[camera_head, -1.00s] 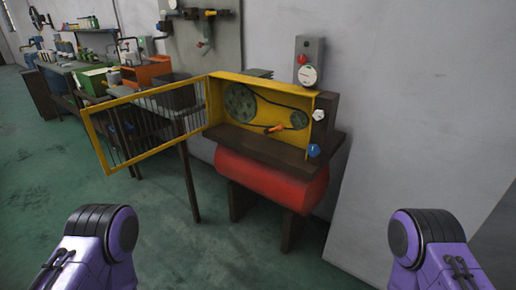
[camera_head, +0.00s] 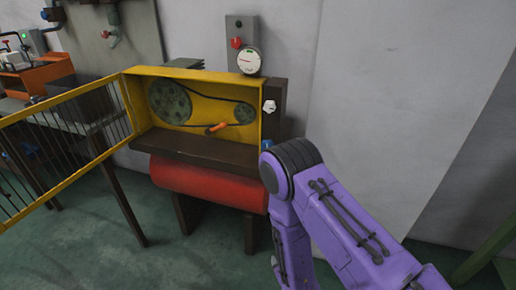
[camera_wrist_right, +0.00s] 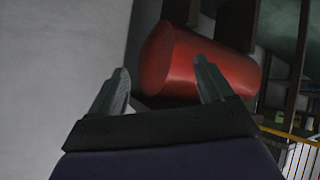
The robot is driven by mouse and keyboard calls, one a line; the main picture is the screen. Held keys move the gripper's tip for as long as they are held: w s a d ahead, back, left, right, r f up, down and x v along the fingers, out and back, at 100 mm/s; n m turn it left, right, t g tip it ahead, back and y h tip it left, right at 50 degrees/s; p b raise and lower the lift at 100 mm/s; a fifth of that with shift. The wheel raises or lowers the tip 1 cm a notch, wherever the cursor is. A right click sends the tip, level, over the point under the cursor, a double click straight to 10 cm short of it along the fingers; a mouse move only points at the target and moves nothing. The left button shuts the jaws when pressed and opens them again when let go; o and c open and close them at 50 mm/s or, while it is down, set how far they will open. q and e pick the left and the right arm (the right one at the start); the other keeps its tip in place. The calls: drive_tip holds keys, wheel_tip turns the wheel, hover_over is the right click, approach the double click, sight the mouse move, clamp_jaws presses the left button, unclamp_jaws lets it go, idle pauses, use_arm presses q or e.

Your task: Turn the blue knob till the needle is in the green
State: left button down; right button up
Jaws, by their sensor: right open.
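The blue knob (camera_head: 267,145) is on the right side of the machine, low by the bench edge. In the head view it is partly hidden behind my purple right arm. The round white gauge (camera_head: 249,60) is on a grey wall box above the machine. Its needle is a thin dark line, too small to read surely, with a small green patch near the top of the dial. My right gripper (camera_wrist_right: 163,88) is open and empty in the right wrist view, with the red tank (camera_wrist_right: 200,62) beyond its fingers. My left gripper is not in view.
A white knob (camera_head: 270,106) sits above the blue one. The yellow machine housing (camera_head: 196,72) has its mesh guard (camera_head: 65,143) swung open to the left. An orange-handled tool (camera_head: 215,128) lies inside.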

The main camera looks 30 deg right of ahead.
drive_tip(key=w+d+r+n+t+h+b, duration=0.15)
drive_tip(key=w+r+t, duration=0.3)
drive_tip(key=w, duration=0.45)
drive_tip(key=n+t+h+b, duration=0.2)
drive_tip(key=n+t+h, duration=0.2)
approach(269, 145)
wheel_tip(269, 145, down, 2)
drive_tip(key=a, duration=0.1)
drive_tip(key=shift+n, duration=0.25)
drive_tip(key=p+x, duration=0.1)
drive_tip(key=x, duration=1)
drive_tip(key=shift+w+r, duration=0.2)
drive_tip(key=shift+r, duration=0.05)
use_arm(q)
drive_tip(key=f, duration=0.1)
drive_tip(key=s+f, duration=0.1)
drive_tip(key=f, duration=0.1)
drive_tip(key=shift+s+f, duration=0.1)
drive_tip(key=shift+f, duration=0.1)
use_arm(e)
drive_tip(key=c, duration=1)
